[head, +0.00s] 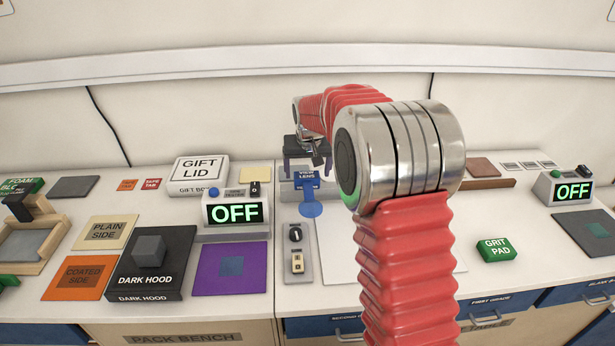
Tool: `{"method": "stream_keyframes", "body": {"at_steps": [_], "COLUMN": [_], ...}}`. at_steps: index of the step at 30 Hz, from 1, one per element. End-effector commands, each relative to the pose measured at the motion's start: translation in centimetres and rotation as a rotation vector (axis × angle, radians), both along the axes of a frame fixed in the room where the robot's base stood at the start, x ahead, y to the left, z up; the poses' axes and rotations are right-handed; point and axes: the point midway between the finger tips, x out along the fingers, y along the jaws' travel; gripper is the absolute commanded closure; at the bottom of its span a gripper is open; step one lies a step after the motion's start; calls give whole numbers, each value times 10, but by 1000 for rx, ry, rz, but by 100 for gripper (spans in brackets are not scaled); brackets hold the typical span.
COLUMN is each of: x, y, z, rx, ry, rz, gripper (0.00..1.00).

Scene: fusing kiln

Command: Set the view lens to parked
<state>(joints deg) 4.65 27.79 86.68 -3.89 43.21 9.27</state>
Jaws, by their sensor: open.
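The view lens shows as a blue round-ended piece (311,209) at the back middle of the bench, below a blue sign (307,174) lettered VIEW LENS. Whether it stands at parked cannot be told; I can read no position mark. My gripper (307,164) is at the far end of my red-sleeved arm, pointing down over the sign, with its dark fingers apart and nothing seen between them. It appears just behind or above the lens; the exact gap cannot be told. My arm hides part of the bench to the right.
A grey switch panel (297,262) lies in front of the lens. A box with a green OFF display (236,213) stands to the left, near the GIFT LID box (199,170). A green GRIT PAD (495,249) lies at right. White bench surface is clear around the pad.

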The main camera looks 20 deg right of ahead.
Motion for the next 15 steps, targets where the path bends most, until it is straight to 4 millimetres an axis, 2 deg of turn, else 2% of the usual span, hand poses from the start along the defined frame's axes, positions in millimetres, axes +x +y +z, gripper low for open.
{"method": "stream_keyframes", "body": {"at_steps": [9,15], "x": [-23,-34], "y": [5,7], "z": [52,77], "rx": [0,0], "ry": [-1,1], "rz": [0,0], "gripper": [19,19]}}
